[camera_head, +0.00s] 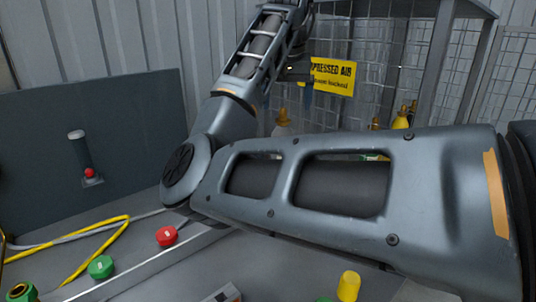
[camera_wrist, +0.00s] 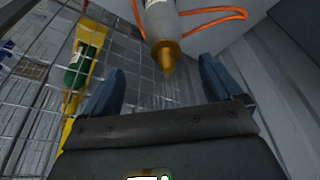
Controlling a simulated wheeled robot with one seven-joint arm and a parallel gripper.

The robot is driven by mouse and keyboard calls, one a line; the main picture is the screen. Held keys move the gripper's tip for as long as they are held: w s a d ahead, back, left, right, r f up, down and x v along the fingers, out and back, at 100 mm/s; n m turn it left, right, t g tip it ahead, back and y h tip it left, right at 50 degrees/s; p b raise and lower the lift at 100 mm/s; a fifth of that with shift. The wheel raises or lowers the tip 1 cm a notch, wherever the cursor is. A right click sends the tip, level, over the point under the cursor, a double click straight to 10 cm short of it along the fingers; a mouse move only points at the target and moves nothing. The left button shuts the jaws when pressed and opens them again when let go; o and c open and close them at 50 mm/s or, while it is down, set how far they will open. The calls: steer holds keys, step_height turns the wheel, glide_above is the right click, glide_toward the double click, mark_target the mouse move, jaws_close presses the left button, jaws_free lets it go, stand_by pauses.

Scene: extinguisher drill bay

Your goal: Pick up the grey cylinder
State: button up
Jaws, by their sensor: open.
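The grey cylinder (camera_wrist: 160,20) shows at the top of the wrist view, pale grey with a brass valve end pointing toward my gripper; its far end is cut off by the frame. My gripper (camera_wrist: 161,66) is open, its two blue fingers apart and empty. The brass valve appears between the fingertips in the picture; how far beyond them it lies I cannot tell. In the head view, a pale shape with a brass top (camera_head: 283,128), mostly hidden behind my arm, may be the same cylinder. The gripper's fingers cannot be made out in the head view.
Wire mesh (camera_wrist: 35,110) stands left in the wrist view, with a green cylinder (camera_wrist: 83,60) beside it. An orange hose (camera_wrist: 215,15) loops behind.

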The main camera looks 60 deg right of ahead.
mark_target(283, 120)
steer(key=shift+w+d+f, duration=0.1)
steer(key=shift+w+f, duration=0.15)
steer(key=shift+w+d+f, duration=0.1)
steer(key=shift+f, duration=0.25)
steer(key=x, duration=0.6)
steer(key=shift+w+a+f+b, duration=0.1)
steer(key=shift+a+f+b, duration=0.15)
steer(key=shift+f+b, duration=0.15)
jaws_close()
steer(key=shift+r, duration=0.1)
